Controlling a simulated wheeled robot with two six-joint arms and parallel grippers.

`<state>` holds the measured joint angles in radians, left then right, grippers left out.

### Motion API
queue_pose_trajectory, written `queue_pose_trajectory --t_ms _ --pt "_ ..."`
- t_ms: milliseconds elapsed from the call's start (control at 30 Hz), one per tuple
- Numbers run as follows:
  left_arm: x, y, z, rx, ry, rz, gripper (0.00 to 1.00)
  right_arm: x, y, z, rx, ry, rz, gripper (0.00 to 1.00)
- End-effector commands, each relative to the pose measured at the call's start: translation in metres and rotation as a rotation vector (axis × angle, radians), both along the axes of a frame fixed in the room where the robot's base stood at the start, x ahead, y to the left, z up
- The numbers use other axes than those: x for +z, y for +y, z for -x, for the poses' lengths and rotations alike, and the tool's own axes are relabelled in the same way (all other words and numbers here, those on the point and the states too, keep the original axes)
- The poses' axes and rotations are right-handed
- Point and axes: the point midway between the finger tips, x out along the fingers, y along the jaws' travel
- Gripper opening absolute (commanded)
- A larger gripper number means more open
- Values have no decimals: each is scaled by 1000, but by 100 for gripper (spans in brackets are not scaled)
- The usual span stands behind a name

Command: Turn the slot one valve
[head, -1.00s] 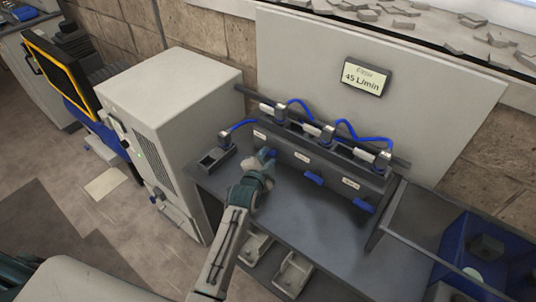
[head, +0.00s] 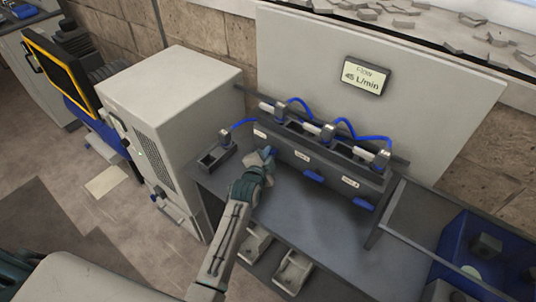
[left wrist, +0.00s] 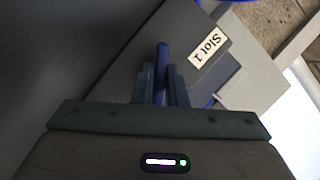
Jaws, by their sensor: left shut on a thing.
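The slot one valve has a blue handle (left wrist: 162,62), which shows between my left gripper's fingers in the left wrist view, beside a white "Slot 1" label (left wrist: 209,46). My left gripper (left wrist: 161,85) is shut on this handle. In the head view my left gripper (head: 266,158) reaches the left end of the grey manifold panel (head: 325,165), and only a little blue of the handle shows past it. Two more blue handles, the middle one (head: 313,177) and the right one (head: 363,204), sit along the panel's lower edge. My right gripper is not in view.
A flow display (head: 366,77) on the back board reads about 45 L/min. Blue hoses (head: 345,128) loop above the panel. A pale cabinet (head: 172,90) stands left, a blue bin (head: 485,245) right. The grey bench top (head: 310,225) is clear.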

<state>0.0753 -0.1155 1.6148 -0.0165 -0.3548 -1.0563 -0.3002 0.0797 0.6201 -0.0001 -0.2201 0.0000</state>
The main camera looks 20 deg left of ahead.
Motion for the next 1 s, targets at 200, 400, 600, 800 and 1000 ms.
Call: queue_pose_trajectory --t_ms 200,400,600,800,1000 --pt "4 1 0 -1 41 106 0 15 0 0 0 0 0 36" --pt "4 2 -1 0 98 266 0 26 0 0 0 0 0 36" --pt "3 3 -1 0 163 444 0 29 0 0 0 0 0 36" --pt "2 4 -2 -1 222 607 0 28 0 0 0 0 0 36" --pt "1 4 -2 -1 270 739 0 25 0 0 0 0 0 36"
